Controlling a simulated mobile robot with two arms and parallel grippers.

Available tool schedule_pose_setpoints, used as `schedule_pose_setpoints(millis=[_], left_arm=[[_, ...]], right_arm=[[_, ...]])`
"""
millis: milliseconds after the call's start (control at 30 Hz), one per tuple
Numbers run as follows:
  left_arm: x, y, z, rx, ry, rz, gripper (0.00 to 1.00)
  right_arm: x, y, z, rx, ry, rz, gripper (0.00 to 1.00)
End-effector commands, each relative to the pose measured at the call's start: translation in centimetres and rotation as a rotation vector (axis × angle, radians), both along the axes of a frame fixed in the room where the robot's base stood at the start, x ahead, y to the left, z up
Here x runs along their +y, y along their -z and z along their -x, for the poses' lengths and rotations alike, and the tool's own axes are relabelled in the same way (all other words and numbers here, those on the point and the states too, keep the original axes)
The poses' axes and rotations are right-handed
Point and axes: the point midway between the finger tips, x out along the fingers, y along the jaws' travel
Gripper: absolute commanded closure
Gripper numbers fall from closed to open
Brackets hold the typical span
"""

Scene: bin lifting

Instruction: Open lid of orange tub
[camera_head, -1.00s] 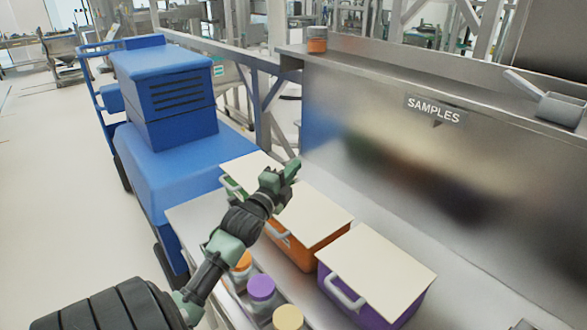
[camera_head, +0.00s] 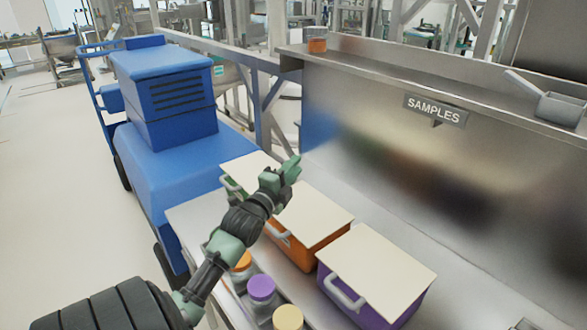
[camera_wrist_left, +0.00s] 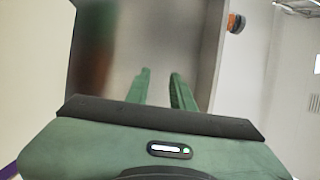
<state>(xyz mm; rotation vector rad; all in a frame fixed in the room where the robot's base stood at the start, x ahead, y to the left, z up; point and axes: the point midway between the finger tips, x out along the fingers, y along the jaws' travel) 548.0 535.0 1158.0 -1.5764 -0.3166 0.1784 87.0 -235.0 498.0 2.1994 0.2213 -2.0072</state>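The orange tub (camera_head: 310,256) stands on the metal bench in the head view, between a green tub and a purple tub. Its flat cream lid (camera_head: 318,218) lies closed on top, and a pale handle (camera_head: 276,236) shows on its near side. My left arm hides part of the tub and lid. My left gripper (camera_head: 292,167) is above the far left part of the orange tub, apparently clear of the lid. In the left wrist view its two green fingers (camera_wrist_left: 160,88) are apart with nothing between them. My right gripper is in neither view.
The green tub (camera_head: 232,184) and purple tub (camera_head: 395,304) have cream lids on. Several jars, one purple-capped (camera_head: 261,288), stand in front. A metal back panel with a SAMPLES sign (camera_head: 435,109) rises behind. A blue cart (camera_head: 165,160) is at left.

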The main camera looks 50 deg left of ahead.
Motion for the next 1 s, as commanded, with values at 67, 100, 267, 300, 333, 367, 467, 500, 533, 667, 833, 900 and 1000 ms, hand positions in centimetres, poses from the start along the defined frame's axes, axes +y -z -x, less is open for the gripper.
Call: schedule_pose_setpoints(millis=[67,100,267,300,333,367,467,500,533,667,833,900,1000], left_arm=[[0.0,0.1,0.1,0.0,0.0,0.0,0.77],[-0.1,0.2,0.3,0.0,0.0,0.0,0.77],[-0.8,0.7,2.4,0.002,0.0,0.0,0.77],[-1.0,0.7,3.1,0.004,0.0,-0.002,0.77],[-1.2,0.8,3.6,0.003,0.0,-0.001,0.77],[-1.4,0.9,4.1,0.003,0.001,-0.001,0.77],[-1.9,0.9,5.6,0.002,0.001,0.0,0.77],[-2.0,0.9,6.1,0.002,0.0,0.0,0.77],[-2.1,0.9,6.4,0.002,0.0,-0.002,0.77],[-2.4,0.8,7.3,0.0,0.0,0.0,0.77],[-2.4,0.7,7.4,0.0,0.0,0.0,0.77],[-2.4,0.7,7.4,0.0,0.0,0.0,0.77],[-2.5,0.6,7.3,-0.003,0.001,-0.003,0.96]], right_arm=[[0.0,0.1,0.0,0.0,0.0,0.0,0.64],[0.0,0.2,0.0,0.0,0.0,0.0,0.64],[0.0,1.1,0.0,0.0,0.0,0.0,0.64],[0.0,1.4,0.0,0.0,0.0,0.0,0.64],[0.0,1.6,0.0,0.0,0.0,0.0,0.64],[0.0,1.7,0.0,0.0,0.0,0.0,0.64],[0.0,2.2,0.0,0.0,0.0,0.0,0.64],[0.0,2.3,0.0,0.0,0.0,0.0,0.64],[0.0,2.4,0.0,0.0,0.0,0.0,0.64],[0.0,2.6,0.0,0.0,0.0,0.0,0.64],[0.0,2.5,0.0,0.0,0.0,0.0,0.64],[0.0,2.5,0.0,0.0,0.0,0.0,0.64],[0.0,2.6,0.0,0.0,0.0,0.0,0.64]])
